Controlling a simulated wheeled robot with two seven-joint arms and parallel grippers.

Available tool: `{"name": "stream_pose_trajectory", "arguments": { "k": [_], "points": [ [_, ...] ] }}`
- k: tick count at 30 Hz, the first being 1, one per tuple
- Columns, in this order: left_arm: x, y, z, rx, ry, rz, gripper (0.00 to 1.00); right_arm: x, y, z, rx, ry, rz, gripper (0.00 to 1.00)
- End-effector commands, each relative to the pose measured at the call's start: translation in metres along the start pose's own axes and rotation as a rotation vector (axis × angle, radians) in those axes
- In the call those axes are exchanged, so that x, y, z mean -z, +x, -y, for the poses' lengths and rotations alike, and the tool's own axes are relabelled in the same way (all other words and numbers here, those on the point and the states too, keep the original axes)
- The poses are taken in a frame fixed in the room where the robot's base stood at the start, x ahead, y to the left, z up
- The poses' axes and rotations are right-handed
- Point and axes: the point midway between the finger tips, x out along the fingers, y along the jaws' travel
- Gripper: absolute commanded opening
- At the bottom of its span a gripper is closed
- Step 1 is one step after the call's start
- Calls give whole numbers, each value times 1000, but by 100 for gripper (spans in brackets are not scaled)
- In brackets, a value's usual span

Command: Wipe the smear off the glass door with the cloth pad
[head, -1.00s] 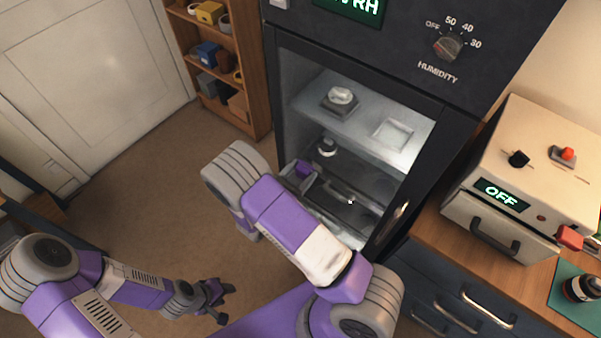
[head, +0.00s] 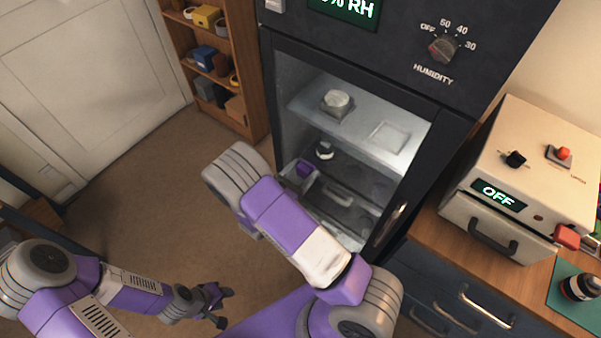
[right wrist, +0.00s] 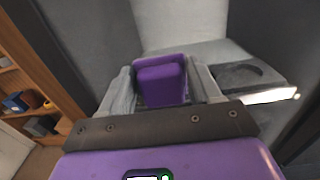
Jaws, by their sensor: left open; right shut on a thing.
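The glass door (head: 392,98) has a black frame and a metal handle (head: 390,224) on the dark cabinet. My right gripper (head: 301,173) is at the left part of the door area. It is shut on a purple block, which I take for the cloth pad (head: 304,167). In the right wrist view the pad (right wrist: 162,82) sits between two grey fingers. I cannot tell whether it touches the glass. I cannot make out a clear smear; my right arm hides the lower left of the door. My left gripper (head: 226,306) is open and empty, low over the floor.
A beige box (head: 540,150) reading OFF stands on the right counter. A wooden bookcase (head: 257,85) is left of the cabinet. The middle floor is clear.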

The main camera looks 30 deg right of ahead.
Motion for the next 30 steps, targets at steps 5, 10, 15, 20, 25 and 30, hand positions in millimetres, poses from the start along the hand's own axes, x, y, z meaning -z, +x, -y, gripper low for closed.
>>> {"name": "stream_pose_trajectory", "arguments": {
  "k": [5,10,15,20,25,30],
  "points": [
    [0,0,0,0,0,0,43,0,2,1,0,0,0,38],
    [0,-2,-1,0,0,0,43,0,1,12,-1,-4,0,38],
    [0,-4,-2,0,0,0,43,0,0,28,-1,-3,0,38],
    [0,-5,-2,0,0,0,43,0,0,38,-1,-2,0,38],
    [0,-6,-2,0,0,0,43,-1,2,40,-1,0,1,38],
    [0,-6,-2,0,0,0,43,0,3,34,-1,2,2,38]
  ]
}}
